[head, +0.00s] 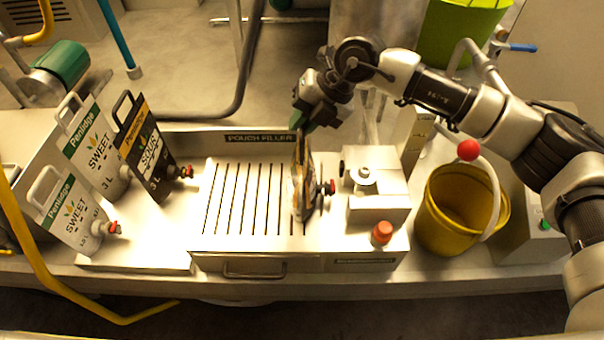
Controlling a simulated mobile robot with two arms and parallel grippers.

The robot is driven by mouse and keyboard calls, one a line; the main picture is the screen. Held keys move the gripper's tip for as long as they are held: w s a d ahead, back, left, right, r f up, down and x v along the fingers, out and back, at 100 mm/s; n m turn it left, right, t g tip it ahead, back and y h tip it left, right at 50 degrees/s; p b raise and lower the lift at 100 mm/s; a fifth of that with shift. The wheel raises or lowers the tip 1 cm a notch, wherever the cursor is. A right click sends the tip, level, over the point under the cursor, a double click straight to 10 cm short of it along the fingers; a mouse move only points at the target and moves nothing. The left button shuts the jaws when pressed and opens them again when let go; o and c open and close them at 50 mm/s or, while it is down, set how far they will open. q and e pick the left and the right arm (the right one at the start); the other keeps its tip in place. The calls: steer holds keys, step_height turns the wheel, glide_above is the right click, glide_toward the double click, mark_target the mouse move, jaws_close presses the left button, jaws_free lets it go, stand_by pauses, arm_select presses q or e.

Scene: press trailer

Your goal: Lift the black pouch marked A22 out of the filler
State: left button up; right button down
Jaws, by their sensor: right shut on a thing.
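A pouch (302,180) stands upright at the right end of the slotted deck of the pouch filler (240,235). I see it nearly edge-on, dark with tan edges, and its A22 marking cannot be read. A dark tap with a red part sticks out at its right side. My right gripper (306,122) comes down from above and is shut on the top of this pouch. The fingertips are partly hidden, and I cannot tell whether the pouch bottom touches the deck. My left gripper is out of view.
Left of the filler stand a black SOUR pouch (146,153) and two white SWEET pouches (95,148) (72,212). A filling block (378,207) with a red button (381,233) is close right of the held pouch. A yellow bucket (450,225) stands further right.

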steer(key=shift+w+r, duration=0.15)
steer(key=shift+r, duration=0.15)
step_height(320, 180, up, 18)
steer(key=b, duration=0.3)
steer(key=shift+f, duration=0.15)
stand_by(0.3)
